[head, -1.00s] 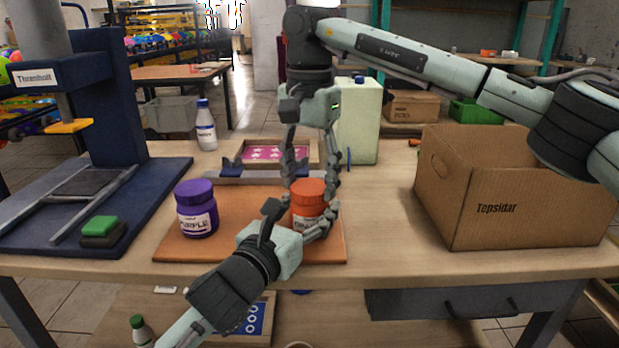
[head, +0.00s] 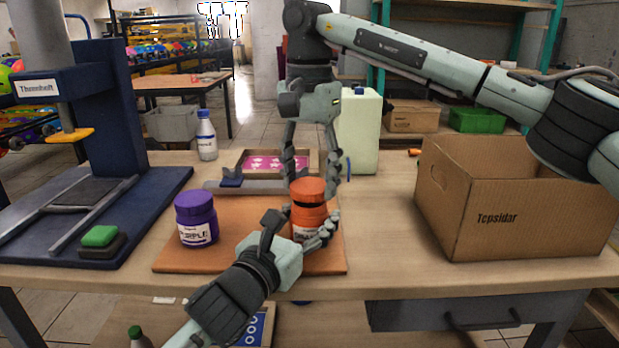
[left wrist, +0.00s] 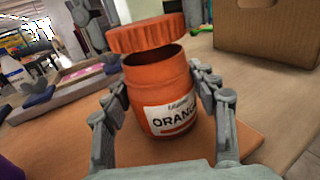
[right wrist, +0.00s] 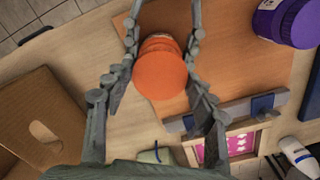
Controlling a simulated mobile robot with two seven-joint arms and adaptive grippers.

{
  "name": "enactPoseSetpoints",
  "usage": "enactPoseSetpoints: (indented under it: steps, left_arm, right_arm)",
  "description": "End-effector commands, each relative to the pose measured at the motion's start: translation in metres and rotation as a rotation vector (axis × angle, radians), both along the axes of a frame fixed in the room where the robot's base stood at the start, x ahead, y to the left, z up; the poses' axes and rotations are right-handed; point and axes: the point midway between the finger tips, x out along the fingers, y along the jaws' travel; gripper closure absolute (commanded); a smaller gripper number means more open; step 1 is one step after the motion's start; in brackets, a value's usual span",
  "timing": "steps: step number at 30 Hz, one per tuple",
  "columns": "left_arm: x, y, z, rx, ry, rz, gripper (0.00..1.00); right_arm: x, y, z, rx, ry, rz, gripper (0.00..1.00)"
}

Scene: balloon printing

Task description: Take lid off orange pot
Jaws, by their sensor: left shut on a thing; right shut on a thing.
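The orange pot (head: 306,213) stands upright on the brown board in the head view. My left gripper (head: 302,232) is shut around its body from the front. In the left wrist view the pot (left wrist: 158,85) shows its open dark mouth and its label. The orange lid (left wrist: 140,37) is above it, slightly tilted, with a gap at the rim. My right gripper (right wrist: 163,32) comes from above and is shut on the lid (right wrist: 160,76). In the head view the lid (head: 308,189) sits just over the pot's mouth.
A purple pot (head: 196,218) stands on the board (head: 235,213) to the left. A cardboard box (head: 510,215) is at right, a press (head: 110,110) at left. A framed screen (head: 275,163), white bottle (head: 206,137) and pale canister (head: 358,132) stand behind.

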Motion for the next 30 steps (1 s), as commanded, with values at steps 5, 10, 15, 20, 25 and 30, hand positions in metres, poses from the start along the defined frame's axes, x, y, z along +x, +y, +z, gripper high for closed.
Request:
enactPoseSetpoints:
  steps: [5,10,15,20,25,30]
  left_arm:
    - [0.000,0.000,0.000,0.000,0.001,0.000,1.00]
    - [0.000,0.000,0.000,0.000,0.001,0.000,1.00]
    - [0.000,0.000,-0.001,0.000,0.001,0.000,1.00]
    - [0.000,0.000,0.000,0.000,0.001,0.000,0.41]
    - [0.000,0.000,0.000,0.000,0.001,0.000,0.20]
    - [0.000,0.000,0.000,0.000,0.000,0.000,0.18]
  right_arm:
    - [0.000,0.000,0.007,-0.001,-0.001,0.000,0.79]
    - [0.000,0.000,0.029,0.000,-0.001,-0.001,0.79]
    - [0.000,0.000,0.040,0.000,0.000,-0.001,0.79]
    - [0.000,0.000,0.040,0.000,0.000,0.000,0.79]
    - [0.000,0.000,0.040,0.000,0.000,0.000,0.79]
    - [0.000,0.000,0.040,0.000,0.000,0.000,0.79]
